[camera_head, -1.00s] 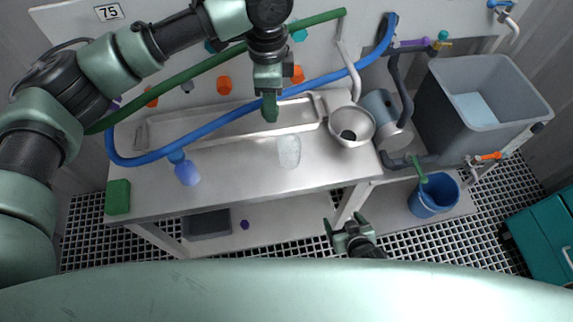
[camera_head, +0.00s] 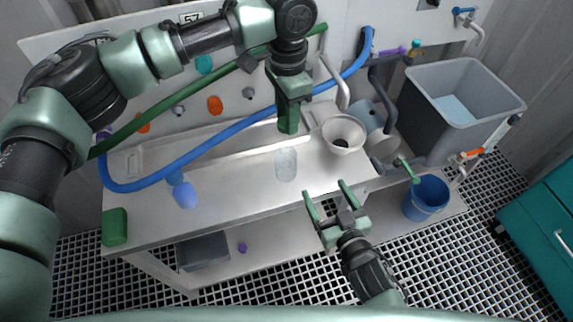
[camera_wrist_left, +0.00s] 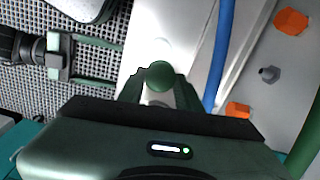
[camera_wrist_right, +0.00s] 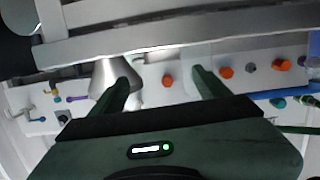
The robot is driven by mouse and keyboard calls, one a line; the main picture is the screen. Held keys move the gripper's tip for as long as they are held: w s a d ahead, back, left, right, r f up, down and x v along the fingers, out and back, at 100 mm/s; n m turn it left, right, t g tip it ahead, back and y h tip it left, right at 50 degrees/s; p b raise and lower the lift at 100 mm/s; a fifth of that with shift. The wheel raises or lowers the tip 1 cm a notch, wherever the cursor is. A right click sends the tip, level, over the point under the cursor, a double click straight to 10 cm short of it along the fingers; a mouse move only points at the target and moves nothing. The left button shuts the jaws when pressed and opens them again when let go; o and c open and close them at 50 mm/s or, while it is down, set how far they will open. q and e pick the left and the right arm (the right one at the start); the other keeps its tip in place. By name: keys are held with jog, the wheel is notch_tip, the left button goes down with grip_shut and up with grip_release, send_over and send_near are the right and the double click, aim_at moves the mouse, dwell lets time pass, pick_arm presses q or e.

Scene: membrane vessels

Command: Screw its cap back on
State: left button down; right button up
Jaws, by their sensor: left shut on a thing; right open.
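My left gripper (camera_head: 288,128) is above the metal bench, shut on a round green cap (camera_wrist_left: 160,75), which sits between its fingertips in the left wrist view. In the head view the fingers largely hide the cap. A clear, pale vessel (camera_head: 286,165) stands on the bench just below and in front of the left gripper, apart from it in the picture. Its top is hard to make out. My right gripper (camera_head: 328,196) is open and empty by the bench's front edge, to the right of the vessel; its fingers also show apart in the right wrist view (camera_wrist_right: 161,78).
A blue bottle (camera_head: 185,195) and a green block (camera_head: 115,227) are on the left of the bench (camera_head: 235,188). A steel funnel (camera_head: 343,134) stands at its right end. A blue hose (camera_head: 220,140) and a green pipe cross behind. A blue bucket (camera_head: 426,198) is lower right.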

jog(key=a+y, duration=0.1)
jog(key=s+a+r+n+y, duration=0.1)
jog(key=a, duration=0.1)
jog(key=a+y, duration=0.1)
jog(key=shift+s+a+r+n+t, duration=0.15)
jog(key=shift+s+a+n+t, duration=0.15)
jog(key=shift+n, duration=0.1)
pick_arm(q)
jog(key=shift+s, duration=0.1)
pick_arm(e)
jog(key=shift+w, duration=0.1)
jog(key=x, duration=1.2)
jog(key=shift+a+r, duration=0.1)
jog(key=shift+r, duration=0.05)
grip_shut()
pick_arm(q)
send_over(287, 146)
jog(key=shift+f, duration=2.45)
